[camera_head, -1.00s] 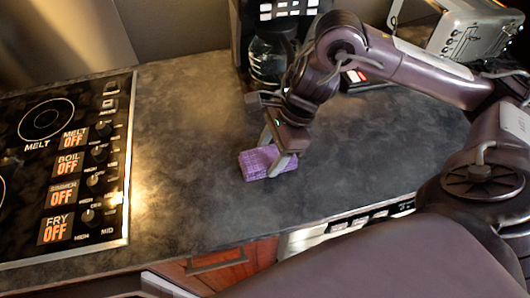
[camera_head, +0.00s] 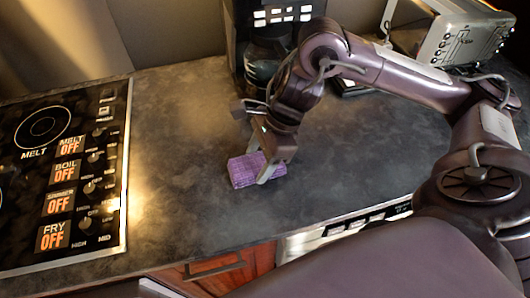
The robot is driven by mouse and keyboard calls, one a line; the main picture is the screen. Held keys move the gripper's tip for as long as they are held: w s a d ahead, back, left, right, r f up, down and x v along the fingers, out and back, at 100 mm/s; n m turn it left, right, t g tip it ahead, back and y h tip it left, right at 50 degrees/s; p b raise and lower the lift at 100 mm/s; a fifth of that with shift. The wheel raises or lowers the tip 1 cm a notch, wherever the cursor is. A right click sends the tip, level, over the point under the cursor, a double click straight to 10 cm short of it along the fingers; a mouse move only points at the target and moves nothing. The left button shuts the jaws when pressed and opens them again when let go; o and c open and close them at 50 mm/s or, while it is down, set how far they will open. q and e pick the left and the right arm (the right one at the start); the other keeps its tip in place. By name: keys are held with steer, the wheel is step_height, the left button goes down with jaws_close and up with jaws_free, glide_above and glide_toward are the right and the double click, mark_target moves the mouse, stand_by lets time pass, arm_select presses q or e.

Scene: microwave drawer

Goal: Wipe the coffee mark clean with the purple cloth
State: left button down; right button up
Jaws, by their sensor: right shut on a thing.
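The purple cloth (camera_head: 243,171) is a folded, textured block at the middle of the grey countertop (camera_head: 180,205). My right gripper (camera_head: 265,172) is shut on the cloth's right part, with its fingers pointing down. The cloth is at the counter surface; I cannot tell whether it presses on it. No coffee mark can be made out on the counter; it may be under the cloth or the arm. My left gripper is not in view.
A black stove with knobs (camera_head: 62,170) is at the left. A coffee maker (camera_head: 262,50) stands at the back behind my right arm, and a silver toaster (camera_head: 452,32) at the back right. The counter is clear between stove and cloth.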

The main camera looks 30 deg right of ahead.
mark_target(231, 169)
steer(key=shift+w+a+r+p, duration=0.15)
steer(key=shift+a+p, duration=0.1)
steer(key=shift+a, duration=0.3)
steer(key=shift+w+a+f+p, duration=0.1)
steer(key=shift+w+a+p, duration=0.1)
steer(key=shift+a, duration=0.3)
steer(key=shift+w+a+r+p, duration=0.1)
steer(key=shift+a+p, duration=0.15)
steer(key=shift+a, duration=0.3)
steer(key=shift+w+a+f, duration=0.1)
steer(key=shift+w+a, duration=0.05)
steer(key=shift+a, duration=0.45)
steer(key=shift+w+a+f, duration=0.1)
steer(key=shift+w+a, duration=0.05)
steer(key=shift+a, duration=0.4)
steer(key=shift+w+a+r+p, duration=0.1)
steer(key=shift+w+a+p, duration=0.1)
steer(key=shift+a+p, duration=0.4)
steer(key=shift+w+a, duration=0.1)
steer(key=shift+a, duration=0.25)
step_height(231, 169, up, 8)
steer(key=p, duration=0.6)
steer(key=shift+p, duration=0.35)
